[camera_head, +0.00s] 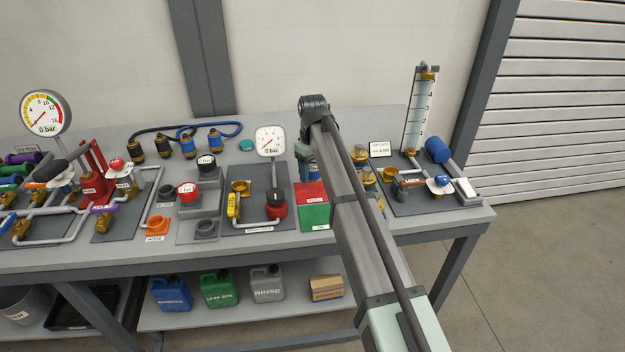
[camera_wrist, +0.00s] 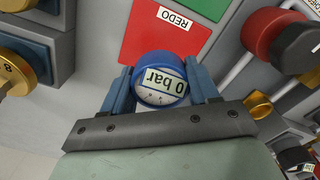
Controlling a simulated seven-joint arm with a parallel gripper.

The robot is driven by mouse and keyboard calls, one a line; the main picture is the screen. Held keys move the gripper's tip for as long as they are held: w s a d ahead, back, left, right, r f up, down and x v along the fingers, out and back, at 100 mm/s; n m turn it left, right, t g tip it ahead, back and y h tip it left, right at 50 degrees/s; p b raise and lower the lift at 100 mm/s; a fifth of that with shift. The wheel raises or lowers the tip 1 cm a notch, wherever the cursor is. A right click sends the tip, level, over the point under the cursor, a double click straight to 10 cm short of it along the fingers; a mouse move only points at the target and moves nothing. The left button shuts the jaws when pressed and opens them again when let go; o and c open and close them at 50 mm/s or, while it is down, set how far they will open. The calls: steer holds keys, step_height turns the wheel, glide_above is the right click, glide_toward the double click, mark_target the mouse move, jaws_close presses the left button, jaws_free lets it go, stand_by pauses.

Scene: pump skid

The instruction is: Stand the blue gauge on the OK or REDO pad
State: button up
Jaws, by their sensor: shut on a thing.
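The blue gauge (camera_wrist: 160,78), with a white dial marked 0 bar, is held between the two blue fingers of my gripper (camera_wrist: 160,88) in the wrist view. The dial faces the wrist camera. The gauge overlaps the edge of the red REDO pad (camera_wrist: 140,35) in that view; I cannot tell whether it touches anything below. The green pad (camera_wrist: 207,6) lies beside the red one. In the head view the red pad (camera_head: 309,191) is behind the green pad (camera_head: 315,216), both just left of my arm.
Left of the pads stands a plate with a white-dial gauge (camera_head: 270,141) and a red knob (camera_head: 276,206). Right of my arm are brass fittings (camera_head: 363,178) and a plate with a tall sight tube (camera_head: 418,112). The bench front edge lies close to the green pad.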

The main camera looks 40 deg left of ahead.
mark_target(312, 179)
steer(key=shift+f, duration=1.75)
steer(key=shift+f, duration=0.1)
steer(key=o, duration=1.3)
step_height(312, 179, up, 12)
steer(key=shift+r, duration=0.15)
steer(key=shift+d, duration=0.1)
